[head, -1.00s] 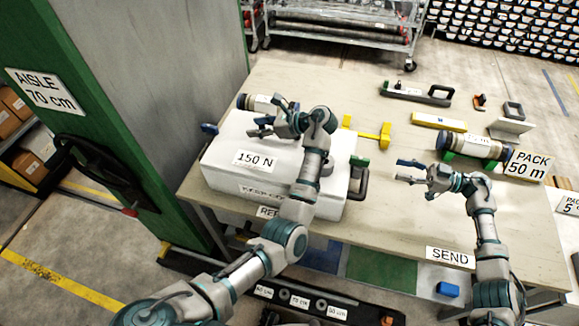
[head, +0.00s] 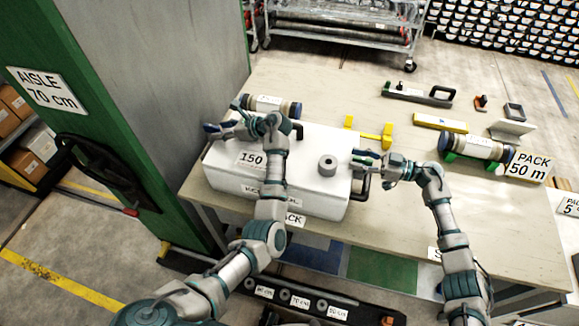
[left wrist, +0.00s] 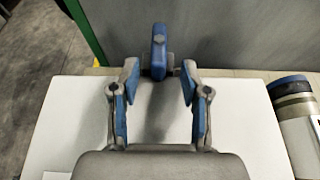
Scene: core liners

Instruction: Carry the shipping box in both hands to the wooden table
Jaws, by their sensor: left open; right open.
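The white shipping box (head: 310,196) stands on the light wooden table (head: 420,220), near its left end. A dark handle (head: 362,184) shows on its right side. The left side is partly hidden by my left arm. My left gripper (head: 226,118) is open over the left part of the box. In the left wrist view, its spread blue-padded fingers (left wrist: 158,85) are empty above the white box top (left wrist: 70,125). My right gripper (head: 364,160) is open beside the box's right edge, just above the dark handle; I cannot tell whether it touches.
A grey ring (head: 327,165) sits on the box lid. A capped cylinder (head: 271,105) lies behind the box, another (head: 476,148) at right in a green cradle. Yellow pieces (head: 375,133) lie behind. A green-edged grey panel (head: 190,70) stands close at left.

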